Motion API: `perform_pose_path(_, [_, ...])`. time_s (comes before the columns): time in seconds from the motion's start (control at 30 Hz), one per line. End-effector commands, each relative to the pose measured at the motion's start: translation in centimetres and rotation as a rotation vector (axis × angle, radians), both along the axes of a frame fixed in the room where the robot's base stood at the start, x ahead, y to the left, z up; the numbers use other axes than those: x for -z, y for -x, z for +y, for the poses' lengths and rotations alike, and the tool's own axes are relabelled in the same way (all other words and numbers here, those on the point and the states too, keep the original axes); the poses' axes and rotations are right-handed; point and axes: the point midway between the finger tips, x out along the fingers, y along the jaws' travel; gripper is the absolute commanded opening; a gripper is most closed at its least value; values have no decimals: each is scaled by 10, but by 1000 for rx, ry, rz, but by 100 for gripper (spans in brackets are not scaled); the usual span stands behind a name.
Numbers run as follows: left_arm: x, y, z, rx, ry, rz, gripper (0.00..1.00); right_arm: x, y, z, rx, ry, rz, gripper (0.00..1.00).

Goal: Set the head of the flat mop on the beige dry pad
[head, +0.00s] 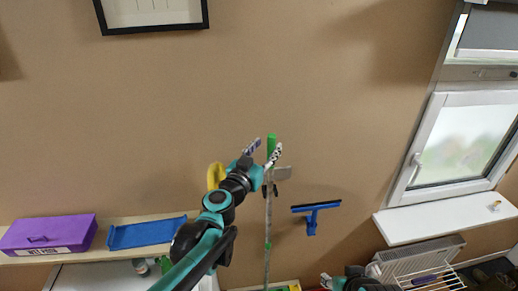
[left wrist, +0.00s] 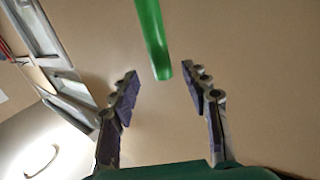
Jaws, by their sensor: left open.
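The flat mop's pole (head: 268,215) stands nearly upright by the wall, with a green grip (head: 271,145) at its top. My left gripper (head: 264,151) is open around the green grip. In the left wrist view the green grip (left wrist: 153,40) comes down between the spread fingers of my left gripper (left wrist: 160,84), with a gap on each side. My right gripper (head: 328,279) shows only in small part at the bottom edge, and its jaws are unclear. The mop head and the beige dry pad cannot be made out.
A blue squeegee (head: 315,213) hangs on the wall right of the pole. A yellow object (head: 215,175) is partly behind my left arm. A purple toolbox (head: 48,235) and a blue tray (head: 146,233) sit on a shelf at left. A window (head: 465,145) and radiator (head: 420,262) are at right.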

Motion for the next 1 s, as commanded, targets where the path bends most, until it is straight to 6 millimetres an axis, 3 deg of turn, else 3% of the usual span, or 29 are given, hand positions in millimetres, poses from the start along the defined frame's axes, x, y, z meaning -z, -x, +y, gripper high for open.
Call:
perform_pose_path(0.1, [-1,-19,-8,0,0,0,47,-4,0,0,0,0,0,40])
perform_pose_path(0.3, [-1,-39,-16,-1,1,-1,47,-8,0,0,0,0,0,40])
perform_pose_path(0.63, [-1,-43,-18,-1,1,-1,47,-8,0,0,0,0,0,40])
perform_pose_path(0.67, [-1,-43,-18,-1,1,-1,44,-8,0,0,0,0,0,40])
perform_pose_path(0.83, [-1,-43,-18,-1,1,-1,0,-8,0,0,0,0,0,40])
perform_pose_path(1.0, [-1,-43,-18,-1,1,-1,0,-8,0,0,0,0,0,40])
